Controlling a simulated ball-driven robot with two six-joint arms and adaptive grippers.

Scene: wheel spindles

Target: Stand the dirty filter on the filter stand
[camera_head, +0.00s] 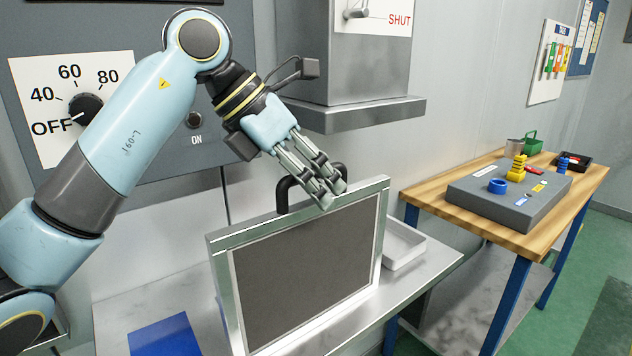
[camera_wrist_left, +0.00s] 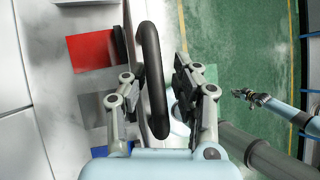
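The dirty filter (camera_head: 305,275) is a dark grey panel in a pale metal frame, upright over the metal counter, with a black handle (camera_head: 290,190) on its top edge. The handle also shows in the left wrist view (camera_wrist_left: 152,80). My left gripper (camera_head: 328,195) is at the handle. In the wrist view its fingers are apart, one on each side of the handle, with gaps visible. My right gripper (camera_wrist_left: 250,96) shows small at the right of the wrist view, away from the filter; its finger state is unclear. I cannot make out the filter stand for certain.
A blue patch (camera_head: 165,337) lies on the counter left of the filter, and a white tray (camera_head: 403,245) is behind its right side. A grey metal housing (camera_head: 350,110) overhangs behind. A wooden table (camera_head: 545,235) with a grey board stands at right.

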